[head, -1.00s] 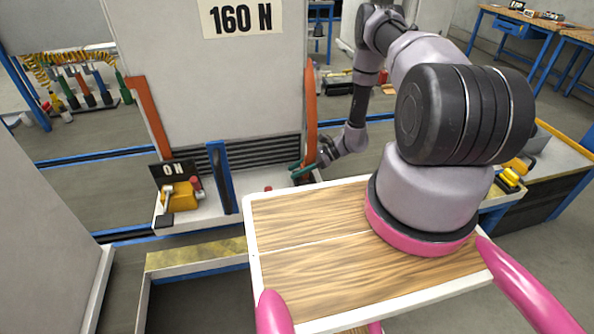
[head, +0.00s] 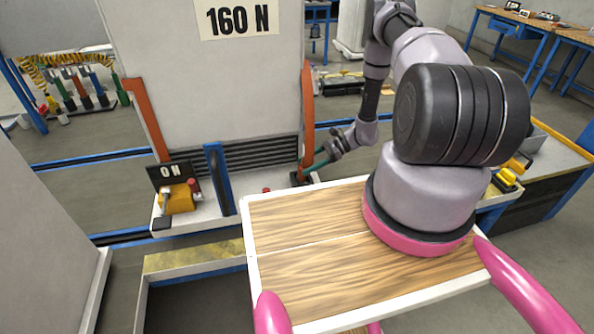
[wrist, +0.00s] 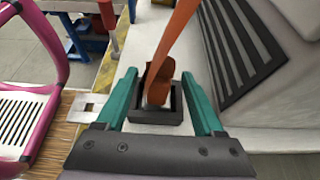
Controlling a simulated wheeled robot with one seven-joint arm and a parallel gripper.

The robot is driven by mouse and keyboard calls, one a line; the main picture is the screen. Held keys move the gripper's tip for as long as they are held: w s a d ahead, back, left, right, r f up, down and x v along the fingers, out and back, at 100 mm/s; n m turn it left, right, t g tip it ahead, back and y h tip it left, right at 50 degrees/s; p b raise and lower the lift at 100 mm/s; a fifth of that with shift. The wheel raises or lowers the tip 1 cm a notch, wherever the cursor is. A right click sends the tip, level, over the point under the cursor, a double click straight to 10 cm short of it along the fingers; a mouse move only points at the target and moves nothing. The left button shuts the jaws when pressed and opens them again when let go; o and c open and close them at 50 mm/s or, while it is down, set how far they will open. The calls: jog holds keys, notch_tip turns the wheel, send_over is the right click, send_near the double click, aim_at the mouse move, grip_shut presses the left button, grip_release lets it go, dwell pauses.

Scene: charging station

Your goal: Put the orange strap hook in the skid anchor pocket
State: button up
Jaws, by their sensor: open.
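The orange strap (head: 309,110) runs down the right side of the grey cabinet in the head view. In the wrist view the orange strap hook (wrist: 158,78) hangs with its lower end inside the black square skid anchor pocket (wrist: 158,117). How deep it sits I cannot tell. My gripper (wrist: 160,82) is open, its teal fingers standing apart on either side of the hook with visible gaps. In the head view my gripper (head: 316,166) is just right of the strap's lower end; the pocket there is small and partly hidden.
A grey cabinet (head: 210,90) with a 160 N sign stands beside the pocket. A "0 N" display (head: 175,170) and a yellow ratchet (head: 180,200) sit at the left. Another orange strap (head: 147,118) hangs on the cabinet's left. My wooden-topped base is in front.

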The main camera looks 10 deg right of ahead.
jog(key=v, duration=0.7)
notch_tip(320, 180, up, 34)
jog(key=a+n+h, duration=0.3)
jog(key=n+h, duration=0.2)
jog(key=n, duration=0.2)
jog(key=s+a+r+n+t+h, duration=0.2)
jog(key=s+r+n+t+h, duration=0.3)
jog(key=s+r, duration=1.7)
jog(key=shift+s+r+n+t+h, duration=0.2)
jog(key=shift+n+t+h, duration=0.2)
jog(key=shift+n+t, duration=0.6)
jog(key=shift+a, duration=0.15)
